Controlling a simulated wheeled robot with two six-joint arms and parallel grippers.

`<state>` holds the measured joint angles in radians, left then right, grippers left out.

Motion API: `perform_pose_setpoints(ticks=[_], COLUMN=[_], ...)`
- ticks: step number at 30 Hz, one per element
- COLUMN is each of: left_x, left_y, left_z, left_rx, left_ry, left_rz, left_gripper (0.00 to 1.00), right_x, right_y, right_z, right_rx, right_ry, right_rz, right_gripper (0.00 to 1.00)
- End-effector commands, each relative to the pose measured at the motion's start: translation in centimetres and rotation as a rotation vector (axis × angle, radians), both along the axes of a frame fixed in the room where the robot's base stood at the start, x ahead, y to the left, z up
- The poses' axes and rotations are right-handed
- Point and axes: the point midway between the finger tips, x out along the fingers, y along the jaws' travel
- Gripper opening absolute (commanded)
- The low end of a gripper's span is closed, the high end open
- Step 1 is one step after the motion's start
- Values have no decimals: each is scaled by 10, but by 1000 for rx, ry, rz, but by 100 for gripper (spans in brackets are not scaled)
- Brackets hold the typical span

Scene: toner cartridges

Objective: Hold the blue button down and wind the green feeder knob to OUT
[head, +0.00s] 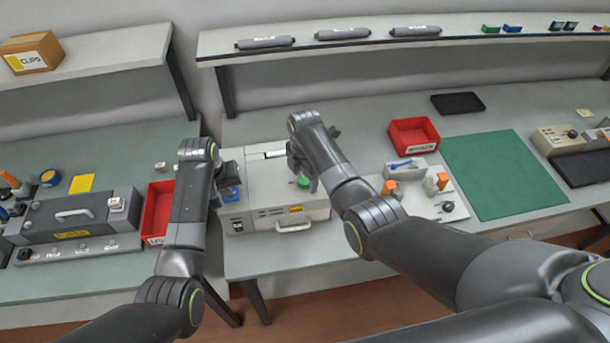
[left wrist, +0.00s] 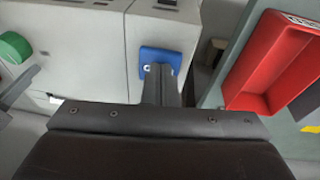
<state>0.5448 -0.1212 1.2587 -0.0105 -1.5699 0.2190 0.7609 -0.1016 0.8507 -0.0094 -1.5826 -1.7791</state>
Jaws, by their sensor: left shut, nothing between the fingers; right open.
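The blue button (head: 231,193) sits on the left part of a beige machine (head: 265,187); it also shows in the left wrist view (left wrist: 172,58). My left gripper (head: 231,180) is shut and empty, its fingertips against or just over the button. I cannot tell how far the button is pressed. The green feeder knob (head: 303,182) is on top of the machine, right of the button; it shows at the left edge of the left wrist view (left wrist: 14,47). My right gripper (head: 305,176) is open beside the knob, partly hidden by its own arm. The OUT mark is not readable.
A red bin (head: 157,212) stands left of the machine, beside a dark grey box (head: 75,215). A board (head: 430,206) with small parts and another red bin (head: 414,134) are to the right. The green mat (head: 500,175) is clear.

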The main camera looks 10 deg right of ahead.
Motion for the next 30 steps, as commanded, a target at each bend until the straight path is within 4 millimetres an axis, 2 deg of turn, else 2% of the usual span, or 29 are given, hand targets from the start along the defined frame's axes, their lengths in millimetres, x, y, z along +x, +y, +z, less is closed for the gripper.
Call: perform_pose_setpoints(ticks=[3, 13, 23, 30], left_x=[-1, -1, -1, -1], left_y=[0, 0, 0, 1], left_z=[-2, -2, -2, -2], left_rx=[1, 1, 1, 1], left_ry=[4, 4, 3, 3], left_rz=[1, 1, 1, 1], left_gripper=[0, 0, 0, 0], right_x=[0, 0, 0, 0], right_y=[0, 0, 0, -1], right_z=[0, 0, 0, 0], right_rx=[0, 0, 0, -1], right_ry=[0, 0, 1, 2], right_rz=[0, 0, -43, -185], right_gripper=[59, 16, 15, 15])
